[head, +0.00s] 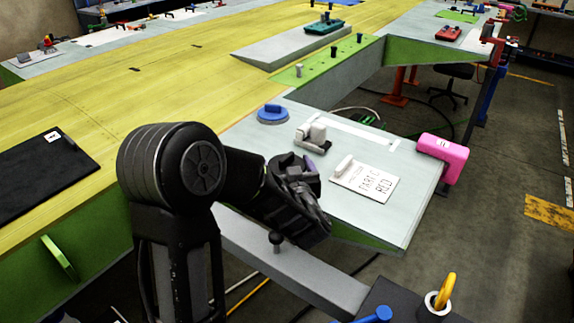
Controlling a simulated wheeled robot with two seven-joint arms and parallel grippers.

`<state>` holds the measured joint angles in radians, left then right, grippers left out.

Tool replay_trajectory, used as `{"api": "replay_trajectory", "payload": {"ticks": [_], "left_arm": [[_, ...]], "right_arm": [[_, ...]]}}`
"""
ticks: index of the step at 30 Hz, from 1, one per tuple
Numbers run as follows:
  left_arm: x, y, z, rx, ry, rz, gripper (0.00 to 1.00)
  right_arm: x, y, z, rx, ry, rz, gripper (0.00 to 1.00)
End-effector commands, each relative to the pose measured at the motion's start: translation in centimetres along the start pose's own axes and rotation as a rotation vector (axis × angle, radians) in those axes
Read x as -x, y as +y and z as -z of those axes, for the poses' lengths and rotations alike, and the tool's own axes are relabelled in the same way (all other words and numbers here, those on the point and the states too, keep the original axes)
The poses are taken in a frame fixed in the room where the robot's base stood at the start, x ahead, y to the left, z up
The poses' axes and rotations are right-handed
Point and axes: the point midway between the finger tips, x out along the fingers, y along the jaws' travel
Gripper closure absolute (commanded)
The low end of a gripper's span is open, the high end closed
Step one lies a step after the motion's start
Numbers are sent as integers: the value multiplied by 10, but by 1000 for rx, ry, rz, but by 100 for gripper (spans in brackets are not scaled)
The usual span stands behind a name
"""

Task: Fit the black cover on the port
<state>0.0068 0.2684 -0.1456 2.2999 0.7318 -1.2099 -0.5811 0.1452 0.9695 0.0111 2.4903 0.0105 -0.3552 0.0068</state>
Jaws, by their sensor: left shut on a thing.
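My left gripper (302,178) is at the near left edge of the pale grey table section (407,218), pointing away to the right. It is shut on a dark thing, which I take to be the black cover; its outline blends with the dark fingers. A small purple patch shows by the fingertips. No port can be made out for certain. A grey block fitting with a dark base (313,135) stands just beyond the gripper, and a blue round piece (272,114) stands farther back. The gripper appears apart from both. My right gripper is out of view.
A white lettered card (376,186) lies right of the gripper. A pink clamp-like block (444,152) sits at the table's right edge. A grey bar with a black knob (276,239) runs below the gripper. A black mat (40,176) lies on the yellow surface at left.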

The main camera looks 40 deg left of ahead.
Motion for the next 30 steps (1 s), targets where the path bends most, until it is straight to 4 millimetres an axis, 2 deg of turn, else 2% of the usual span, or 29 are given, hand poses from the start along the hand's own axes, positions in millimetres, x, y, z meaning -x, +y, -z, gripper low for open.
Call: {"api": "replay_trajectory", "payload": {"ticks": [8,9,13,24,30], "left_arm": [[0,0,-4,0,0,0,66],[0,0,-3,0,0,0,11],[0,0,-3,0,0,0,1],[1,0,3,0,0,0,0],[24,1,-1,1,0,-4,0]], "right_arm": [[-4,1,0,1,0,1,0],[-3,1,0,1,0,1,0],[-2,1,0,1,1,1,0],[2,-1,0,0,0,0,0],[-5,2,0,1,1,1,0]]}}
